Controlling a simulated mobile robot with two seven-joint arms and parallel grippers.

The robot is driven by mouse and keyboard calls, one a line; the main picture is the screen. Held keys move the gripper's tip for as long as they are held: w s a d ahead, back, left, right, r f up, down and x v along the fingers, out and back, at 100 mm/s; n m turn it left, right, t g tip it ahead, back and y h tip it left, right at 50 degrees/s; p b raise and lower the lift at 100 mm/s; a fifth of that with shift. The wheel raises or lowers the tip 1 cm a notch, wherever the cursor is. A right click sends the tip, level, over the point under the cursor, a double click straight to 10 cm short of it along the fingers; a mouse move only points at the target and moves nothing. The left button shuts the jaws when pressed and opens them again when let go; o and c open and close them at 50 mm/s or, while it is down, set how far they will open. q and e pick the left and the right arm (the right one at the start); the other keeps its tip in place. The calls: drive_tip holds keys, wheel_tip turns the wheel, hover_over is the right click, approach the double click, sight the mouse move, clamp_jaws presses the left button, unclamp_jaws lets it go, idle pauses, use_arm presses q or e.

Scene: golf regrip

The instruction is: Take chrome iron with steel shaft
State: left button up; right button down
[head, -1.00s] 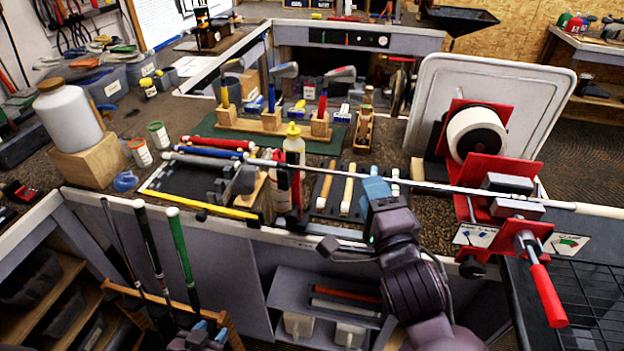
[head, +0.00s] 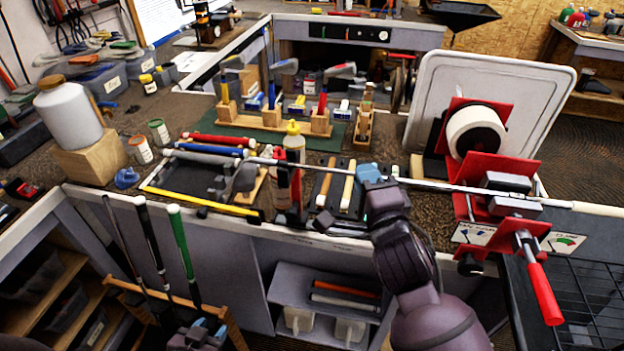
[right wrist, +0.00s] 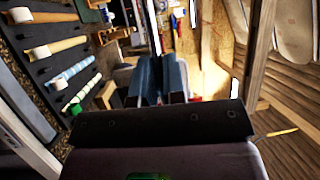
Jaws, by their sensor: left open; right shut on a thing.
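A club with a thin steel shaft (head: 450,186) lies across the bench, its right part held in the red vise (head: 492,207). Its grey head (head: 238,178) appears to be at the left end, over the black tray. White tape (head: 597,209) covers the right end. My right gripper (head: 368,173) is at the shaft, left of the vise, and is shut on it; its blue fingers (right wrist: 160,78) hide the contact. My left gripper (head: 205,335) is open at the bottom left, beside a wooden rack (head: 150,303) of clubs standing grip-up, one with a green grip (head: 181,245).
A squeeze bottle (head: 293,145) and a red can stand just behind the shaft. Loose grips (head: 348,188) lie in a dark tray by my right gripper. Club heads stand in wooden blocks (head: 272,118) behind. A white tape roll (head: 475,135) is above the vise.

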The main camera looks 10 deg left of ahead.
wheel_tip(320, 180, up, 10)
idle(0.8)
